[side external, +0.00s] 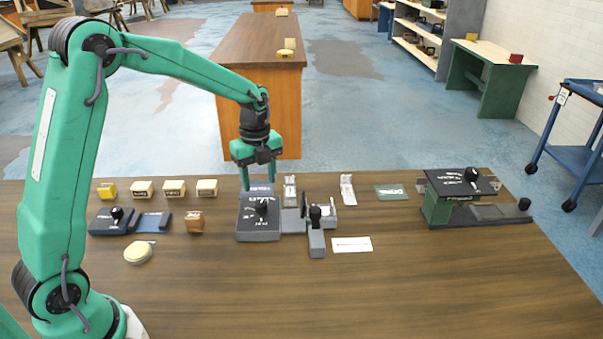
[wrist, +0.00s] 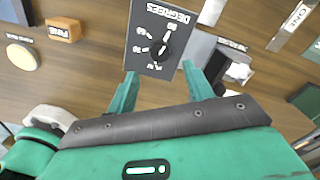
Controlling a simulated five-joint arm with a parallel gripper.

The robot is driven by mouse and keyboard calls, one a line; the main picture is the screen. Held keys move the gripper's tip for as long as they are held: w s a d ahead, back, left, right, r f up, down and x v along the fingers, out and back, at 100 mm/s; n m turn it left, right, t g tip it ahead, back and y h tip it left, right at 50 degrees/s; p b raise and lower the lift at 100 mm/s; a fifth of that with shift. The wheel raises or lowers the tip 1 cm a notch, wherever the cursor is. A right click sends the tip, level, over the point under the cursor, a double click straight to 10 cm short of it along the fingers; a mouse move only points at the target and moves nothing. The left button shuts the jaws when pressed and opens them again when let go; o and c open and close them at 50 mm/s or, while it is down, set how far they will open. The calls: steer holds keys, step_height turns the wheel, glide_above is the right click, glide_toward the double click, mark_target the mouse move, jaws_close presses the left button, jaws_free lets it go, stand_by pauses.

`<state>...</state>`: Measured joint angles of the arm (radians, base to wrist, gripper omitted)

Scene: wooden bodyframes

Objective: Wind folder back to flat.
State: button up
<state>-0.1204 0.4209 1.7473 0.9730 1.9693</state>
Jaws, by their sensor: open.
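A dark grey box (side external: 257,229) stands mid-table, with a black dial knob (side external: 262,207) on its lettered top. In the wrist view the panel (wrist: 170,22) reads "DEGREES", with several marks around the knob (wrist: 157,50); the bottom one seems to read "FLAT". The knob's exact pointing is too small to tell. A grey unit (side external: 293,221) with a black lever (side external: 316,217) joins the box's right side. My gripper (side external: 259,184) is open and empty, pointing down above the box's back part.
Several small blocks line the back. A white card (side external: 352,244) and a green machine (side external: 437,212) are right. The front table is clear.

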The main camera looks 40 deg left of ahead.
mark_target(261, 203)
steer(key=shift+f, duration=3.85)
steer(key=shift+c, duration=0.4)
steer(key=c, duration=0.9)
